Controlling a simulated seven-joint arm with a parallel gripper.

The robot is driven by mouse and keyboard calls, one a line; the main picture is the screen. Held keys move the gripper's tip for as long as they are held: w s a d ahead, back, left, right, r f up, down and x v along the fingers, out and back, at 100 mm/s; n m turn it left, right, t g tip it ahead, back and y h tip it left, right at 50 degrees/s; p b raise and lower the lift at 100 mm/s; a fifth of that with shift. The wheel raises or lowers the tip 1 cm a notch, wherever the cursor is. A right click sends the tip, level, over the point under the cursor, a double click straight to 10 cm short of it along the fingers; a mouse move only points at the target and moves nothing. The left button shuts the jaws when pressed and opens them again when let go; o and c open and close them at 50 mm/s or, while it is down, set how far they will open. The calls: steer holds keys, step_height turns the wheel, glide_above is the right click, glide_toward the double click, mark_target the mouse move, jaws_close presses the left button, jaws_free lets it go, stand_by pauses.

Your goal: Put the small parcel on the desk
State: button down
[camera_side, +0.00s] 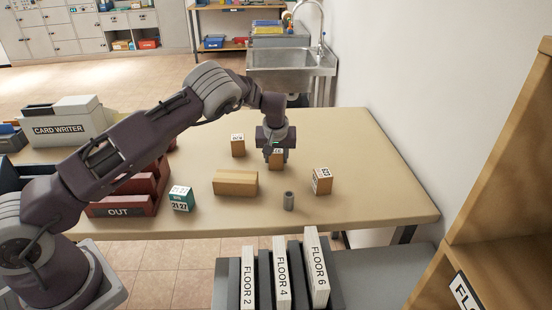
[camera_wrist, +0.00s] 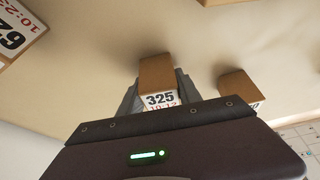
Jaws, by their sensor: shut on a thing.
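My gripper (camera_side: 276,155) points down over the far right part of the desk (camera_side: 390,200). It is shut on a small brown parcel (camera_side: 277,160) with a white label. In the wrist view the parcel (camera_wrist: 156,72) sits between the two grey fingers, and its label reads 325. The parcel is at or just above the desk top; I cannot tell whether it touches. The fingers and palm hide part of it.
Brown labelled boxes stand left (camera_side: 238,146) and front right (camera_side: 321,181) of my gripper. A red OUT tray (camera_side: 125,207) is at left. The desk's right side is clear.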

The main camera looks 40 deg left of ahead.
step_height(320, 180, up, 11)
steer(key=shift+f, duration=0.15)
step_height(320, 180, up, 4)
steer(key=s+d+m+g+h, duration=0.1)
steer(key=s+d+m+h, duration=0.25)
steer(key=d+m, duration=0.75)
steer(key=s+d+m+g+h, duration=0.15)
steer(key=s+d+m, duration=0.4)
steer(key=d, duration=0.95)
steer(key=s+d+m+g+h, duration=0.1)
steer(key=s+d+m+h, duration=0.25)
steer(key=d+m, duration=0.8)
steer(key=f, duration=0.8)
steer(key=d+f+n, duration=0.1)
steer(key=f, duration=0.7)
steer(key=d+f+n+y, duration=0.1)
steer(key=f, duration=0.7)
steer(key=shift+s+f, duration=0.2)
steer(key=shift+s, duration=0.2)
steer(key=shift+f, duration=0.1)
steer(key=c, duration=0.8)
jaws_free()
steer(key=shift+c, duration=0.2)
